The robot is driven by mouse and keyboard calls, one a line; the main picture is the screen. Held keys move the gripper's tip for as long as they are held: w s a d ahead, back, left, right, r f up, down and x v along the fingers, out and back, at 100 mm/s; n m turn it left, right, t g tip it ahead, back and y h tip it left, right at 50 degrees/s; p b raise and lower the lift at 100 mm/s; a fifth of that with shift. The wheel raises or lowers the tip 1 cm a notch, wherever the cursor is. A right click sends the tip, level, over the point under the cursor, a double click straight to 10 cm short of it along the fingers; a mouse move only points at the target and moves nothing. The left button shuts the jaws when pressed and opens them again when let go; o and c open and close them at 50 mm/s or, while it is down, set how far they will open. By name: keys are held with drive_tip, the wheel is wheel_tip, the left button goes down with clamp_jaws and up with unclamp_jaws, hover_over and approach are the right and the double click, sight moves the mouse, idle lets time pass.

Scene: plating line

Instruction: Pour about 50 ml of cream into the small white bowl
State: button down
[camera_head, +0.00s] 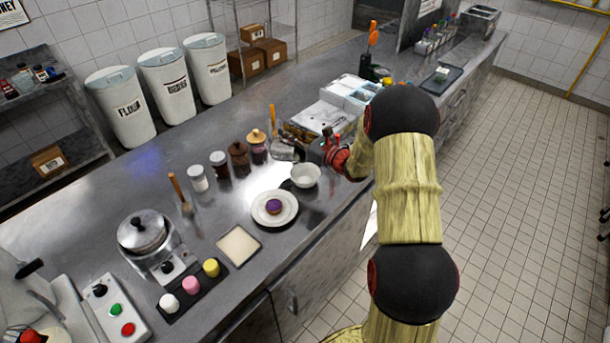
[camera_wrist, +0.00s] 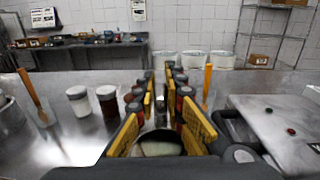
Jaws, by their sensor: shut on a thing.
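The small white bowl (camera_head: 305,176) stands on the steel counter beside a plate. My gripper (camera_head: 322,146) is above the counter, just behind and to the right of the bowl. It is shut on a metal jug (camera_head: 284,151), which shows to the left of the fingers, near and above the bowl's far side. In the wrist view my gripper (camera_wrist: 160,120) has yellow-padded fingers on both sides of the jug (camera_wrist: 158,149), whose round mouth shows pale cream inside. I cannot tell how far the jug is tilted, nor whether cream is flowing. The bowl's inside looks white; its contents cannot be told.
A white plate (camera_head: 275,209) with a purple-topped item lies left of the bowl. Several jars, including a brown one (camera_head: 238,158), stand behind it. A tray with white containers (camera_head: 350,93) is beyond my gripper. Bare counter lies to the left (camera_head: 110,198).

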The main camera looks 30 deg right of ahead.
drive_tip(key=shift+s+d+r+t+b, duration=0.2)
drive_tip(key=shift+s+t+b, duration=0.1)
drive_tip(key=shift+b, duration=0.3)
drive_tip(key=b, duration=0.1)
drive_tip(key=s+t+b, duration=0.1)
drive_tip(key=b, duration=0.1)
drive_tip(key=shift+d+f+y, duration=0.2)
drive_tip(key=shift+f+y, duration=0.1)
drive_tip(key=shift+r, duration=0.1)
drive_tip(key=shift+r, duration=0.1)
drive_tip(key=shift+s+d+t+b, duration=0.1)
drive_tip(key=shift+s+t+b, duration=0.2)
drive_tip(key=shift+b, duration=0.3)
drive_tip(key=shift+s+d+t+y+b, duration=0.2)
drive_tip(key=shift+s+t+y+b, duration=0.15)
drive_tip(key=shift+b, duration=0.45)
idle(0.8)
